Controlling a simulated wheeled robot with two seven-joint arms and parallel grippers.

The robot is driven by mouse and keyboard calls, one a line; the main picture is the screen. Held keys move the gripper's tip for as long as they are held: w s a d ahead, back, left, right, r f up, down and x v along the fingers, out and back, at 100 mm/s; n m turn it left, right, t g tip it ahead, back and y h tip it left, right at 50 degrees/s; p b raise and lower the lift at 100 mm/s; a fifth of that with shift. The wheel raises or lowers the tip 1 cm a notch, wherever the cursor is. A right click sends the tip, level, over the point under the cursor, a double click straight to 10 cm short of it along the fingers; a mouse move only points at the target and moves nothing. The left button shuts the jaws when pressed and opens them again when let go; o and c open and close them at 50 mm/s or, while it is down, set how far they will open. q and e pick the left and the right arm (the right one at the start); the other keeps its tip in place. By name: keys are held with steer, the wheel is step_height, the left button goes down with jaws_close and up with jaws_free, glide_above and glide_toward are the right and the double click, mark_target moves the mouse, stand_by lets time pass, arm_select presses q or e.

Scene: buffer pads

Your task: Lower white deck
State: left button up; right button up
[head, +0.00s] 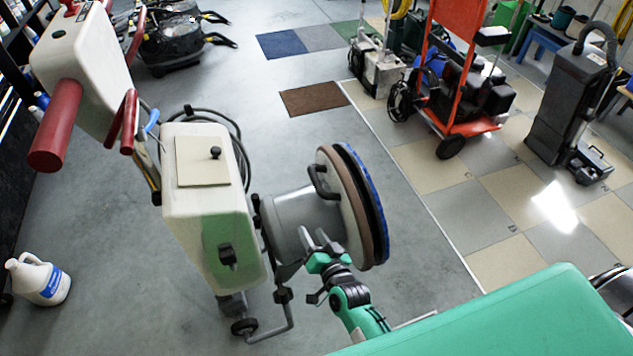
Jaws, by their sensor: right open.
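The white floor machine (195,255) stands left of centre, with a white tank and a red-gripped handle (60,125). Its round deck (330,170) is tipped up on edge, with its pad side facing right. The deck has a pale rim, brown and black layers, a blue pad edge (360,185) and a black handle (318,183). A grey housing (290,215) joins it to the body. My right gripper (317,240) is open at the lower part of the deck, beside the grey housing; whether it touches is unclear. My left gripper is out of view.
A white jug (40,280) stands on the floor at left. A brown mat (313,98) lies behind. An orange machine (460,90), a grey extractor (378,70) and a dark upright vacuum (570,105) stand at right. Grey floor around the machine is mostly clear.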

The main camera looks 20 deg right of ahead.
mark_target(317, 185)
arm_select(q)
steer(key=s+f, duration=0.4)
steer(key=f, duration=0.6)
arm_select(e)
steer(key=w+d+m+t+h, duration=0.1)
steer(key=w+m+h, duration=0.1)
steer(key=w, duration=0.2)
steer(key=w+d+r+m+t+h+b, duration=0.1)
steer(key=w+d+m+h, duration=0.1)
steer(key=w+m+h, duration=0.1)
steer(key=w+d+r+m+t+h, duration=0.1)
steer(key=w+d+m+h, duration=0.1)
steer(key=w, duration=0.4)
steer(key=shift+r+m+t+h, duration=0.2)
steer(key=shift+m+t+h, duration=0.1)
steer(key=shift+m+h, duration=0.15)
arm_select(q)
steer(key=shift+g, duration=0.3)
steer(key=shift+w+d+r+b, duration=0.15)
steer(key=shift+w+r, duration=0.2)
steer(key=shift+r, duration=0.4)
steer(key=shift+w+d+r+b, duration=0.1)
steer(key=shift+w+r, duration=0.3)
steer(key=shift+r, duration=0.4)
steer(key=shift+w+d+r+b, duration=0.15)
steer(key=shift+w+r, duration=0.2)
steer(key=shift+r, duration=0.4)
arm_select(e)
steer(key=shift+w+d+r, duration=0.15)
steer(key=shift+w, duration=0.45)
